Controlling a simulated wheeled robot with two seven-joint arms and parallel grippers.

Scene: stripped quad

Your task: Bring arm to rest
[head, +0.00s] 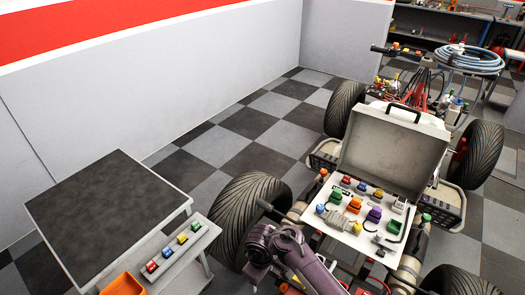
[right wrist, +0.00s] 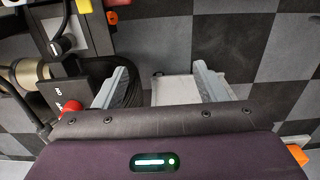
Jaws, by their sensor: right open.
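My right gripper (right wrist: 157,85) shows in the right wrist view with its two grey fingers spread wide apart. Nothing is held between them; a pale grey surface and checkered floor show beyond the gap. In the head view my purple right arm comes in from the bottom edge, in front of the quad (head: 398,270), and bends toward the left near the front tyre (head: 238,205). Its fingers cannot be made out there. My left gripper is in neither view.
An open grey case (head: 392,140) with several coloured parts sits on the quad. A dark-topped table (head: 100,215) stands at left, with a strip of coloured blocks (head: 172,250) and an orange bin (head: 125,285). Checkered floor (head: 250,122) is clear toward the wall.

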